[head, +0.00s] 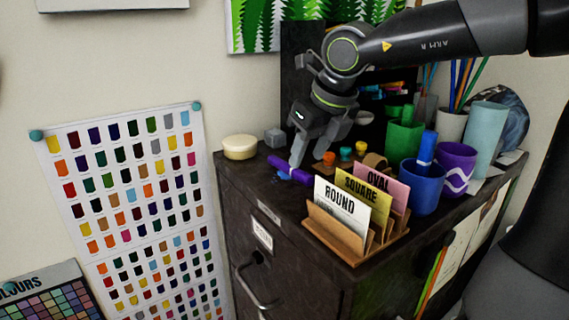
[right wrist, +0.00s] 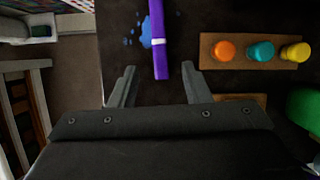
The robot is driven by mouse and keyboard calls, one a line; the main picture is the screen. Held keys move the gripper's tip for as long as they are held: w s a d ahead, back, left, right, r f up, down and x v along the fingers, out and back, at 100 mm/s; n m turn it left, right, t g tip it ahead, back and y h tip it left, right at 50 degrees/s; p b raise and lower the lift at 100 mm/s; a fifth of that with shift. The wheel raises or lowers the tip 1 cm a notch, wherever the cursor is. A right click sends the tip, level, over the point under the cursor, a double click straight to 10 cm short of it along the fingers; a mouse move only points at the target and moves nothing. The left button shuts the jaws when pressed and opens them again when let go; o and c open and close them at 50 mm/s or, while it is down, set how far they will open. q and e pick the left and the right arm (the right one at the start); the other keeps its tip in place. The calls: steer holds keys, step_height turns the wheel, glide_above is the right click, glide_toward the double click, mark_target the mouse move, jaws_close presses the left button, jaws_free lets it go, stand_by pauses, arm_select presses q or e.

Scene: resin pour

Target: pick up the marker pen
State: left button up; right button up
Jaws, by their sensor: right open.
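The marker pen (head: 289,170) is purple and lies on the dark cabinet top near its front left edge, beside a blue stain. In the right wrist view the pen (right wrist: 158,45) runs up and down with a white band around it. My right gripper (head: 309,153) hangs over the pen, fingers pointing down. Its jaws (right wrist: 159,70) are open, and the near end of the pen shows between the fingertips in the wrist view. I cannot tell the exact height left between fingers and pen. My left gripper is not in view.
A wooden card holder (head: 342,244) stands at the front right of the pen. Orange, teal and yellow-capped pots sit on a wooden strip (right wrist: 208,50). A round cream tin (head: 239,147) stands to the left. Cups (head: 421,188) crowd the right side.

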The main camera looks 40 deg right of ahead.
mark_target(300, 171)
steer(key=p+x, duration=0.1)
steer(key=x, duration=0.2)
steer(key=shift+w+d, duration=0.1)
steer(key=shift+w, duration=0.05)
steer(key=shift+w+f+p, duration=0.25)
steer(key=shift+f+p, duration=0.05)
steer(key=shift+f, duration=0.25)
steer(key=shift+c, duration=0.6)
jaws_close()
steer(key=shift+r, duration=0.15)
